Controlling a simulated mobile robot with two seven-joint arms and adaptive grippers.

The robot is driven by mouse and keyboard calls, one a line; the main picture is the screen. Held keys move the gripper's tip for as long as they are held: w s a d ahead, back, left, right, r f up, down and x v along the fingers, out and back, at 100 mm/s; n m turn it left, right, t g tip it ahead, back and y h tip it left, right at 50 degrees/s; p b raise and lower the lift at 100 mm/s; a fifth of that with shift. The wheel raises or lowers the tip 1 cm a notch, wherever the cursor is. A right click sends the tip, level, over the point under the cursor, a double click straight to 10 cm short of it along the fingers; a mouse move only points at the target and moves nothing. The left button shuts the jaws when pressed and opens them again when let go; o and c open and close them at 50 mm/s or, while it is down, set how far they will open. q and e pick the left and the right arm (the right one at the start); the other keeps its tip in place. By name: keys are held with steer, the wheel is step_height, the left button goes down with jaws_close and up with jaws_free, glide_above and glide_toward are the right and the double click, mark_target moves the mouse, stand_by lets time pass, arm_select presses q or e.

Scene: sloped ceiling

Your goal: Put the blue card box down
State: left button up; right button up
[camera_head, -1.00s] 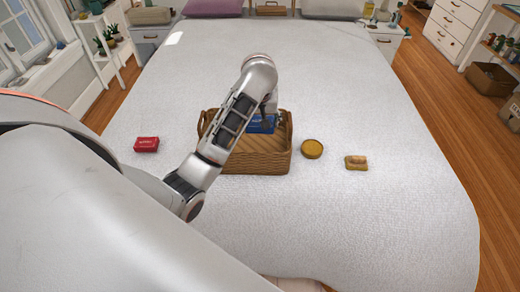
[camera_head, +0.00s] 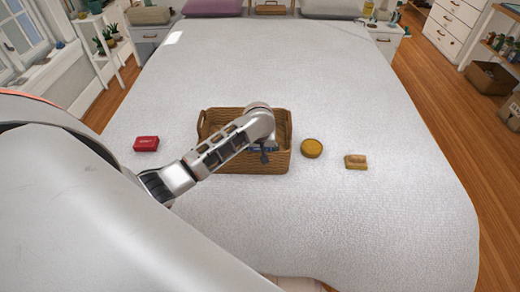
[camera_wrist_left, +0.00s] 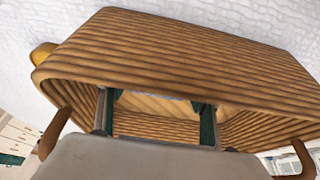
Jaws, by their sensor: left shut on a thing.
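The wicker basket (camera_head: 223,121) stands on the bed. My left gripper (camera_head: 264,156) reaches down into it near its front wall and is shut on the blue card box (camera_head: 255,149). Only a thin blue sliver of the box shows in the head view; my arm and gripper hide the rest. In the left wrist view the two dark green fingers (camera_wrist_left: 157,118) are inside the basket, whose woven wall (camera_wrist_left: 190,60) fills much of the picture. I cannot tell whether the box touches the basket's bottom. My right gripper is not in view.
A red box (camera_head: 146,144) lies left of the basket. A round yellow-brown tin (camera_head: 312,148) and a small tan item (camera_head: 356,162) lie to its right. The white bedspread (camera_head: 400,220) is clear around them. Pillows (camera_head: 213,8) line the far end.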

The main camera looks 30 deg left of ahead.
arm_select(q)
steer(key=shift+f, duration=0.1)
steer(key=o, duration=1.2)
steer(key=v, duration=1.2)
steer(key=shift+s+d, duration=0.1)
